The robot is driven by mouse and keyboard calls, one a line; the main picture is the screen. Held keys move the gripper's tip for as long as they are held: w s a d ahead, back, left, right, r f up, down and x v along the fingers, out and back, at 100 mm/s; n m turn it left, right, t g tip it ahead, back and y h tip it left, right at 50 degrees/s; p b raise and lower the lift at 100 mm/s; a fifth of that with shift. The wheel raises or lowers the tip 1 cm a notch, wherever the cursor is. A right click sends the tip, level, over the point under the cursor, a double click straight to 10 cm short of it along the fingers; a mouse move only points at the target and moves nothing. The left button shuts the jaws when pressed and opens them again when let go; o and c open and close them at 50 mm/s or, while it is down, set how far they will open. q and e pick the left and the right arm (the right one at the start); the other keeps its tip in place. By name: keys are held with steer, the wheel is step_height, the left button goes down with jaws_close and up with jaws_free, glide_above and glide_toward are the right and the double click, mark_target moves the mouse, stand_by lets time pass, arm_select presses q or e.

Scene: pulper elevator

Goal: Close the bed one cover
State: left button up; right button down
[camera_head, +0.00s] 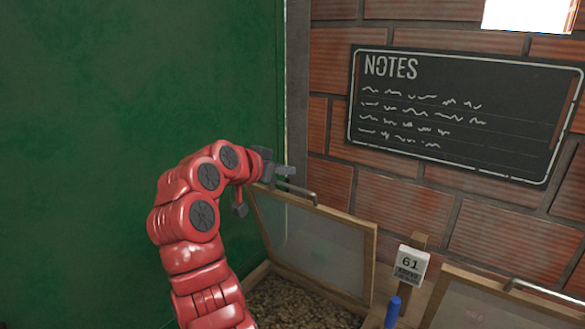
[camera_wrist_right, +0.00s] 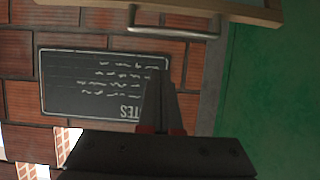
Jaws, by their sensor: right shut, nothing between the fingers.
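The cover (camera_head: 318,250) is a wooden frame with a hazy, see-through panel. It stands tilted open over a bed of brown grains (camera_head: 290,305). Its metal handle (camera_head: 302,194) is on the top edge. My right gripper (camera_head: 287,173) is shut and empty, close to the cover's top left corner and the handle; I cannot tell whether it touches. In the right wrist view, the shut fingers (camera_wrist_right: 164,95) appear apart from the handle (camera_wrist_right: 172,32) and the wooden edge (camera_wrist_right: 235,12), which lie at the top. My left gripper is not in view.
A green wall (camera_head: 130,100) stands at the left. A brick wall with a notes board (camera_head: 455,115) is behind. A tag marked 61 (camera_head: 411,265) and a blue object (camera_head: 393,312) stand between this cover and a second framed cover (camera_head: 480,308) at the right.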

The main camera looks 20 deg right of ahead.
mark_target(296, 190)
steer(key=p+x, duration=0.2)
steer(key=x, duration=0.2)
steer(key=p+x, duration=0.1)
steer(key=x, duration=0.2)
steer(key=shift+d+f+p, duration=0.15)
steer(key=shift+f+p, duration=0.2)
steer(key=shift+f, duration=0.2)
steer(key=shift+s+a+f, duration=0.1)
steer(key=shift+s+a, duration=0.1)
steer(key=shift+a, duration=0.1)
steer(key=shift+s+a+f+p, duration=0.45)
steer(key=shift+a+f+p, duration=0.05)
steer(key=shift+f, duration=0.05)
steer(key=shift+f, duration=0.15)
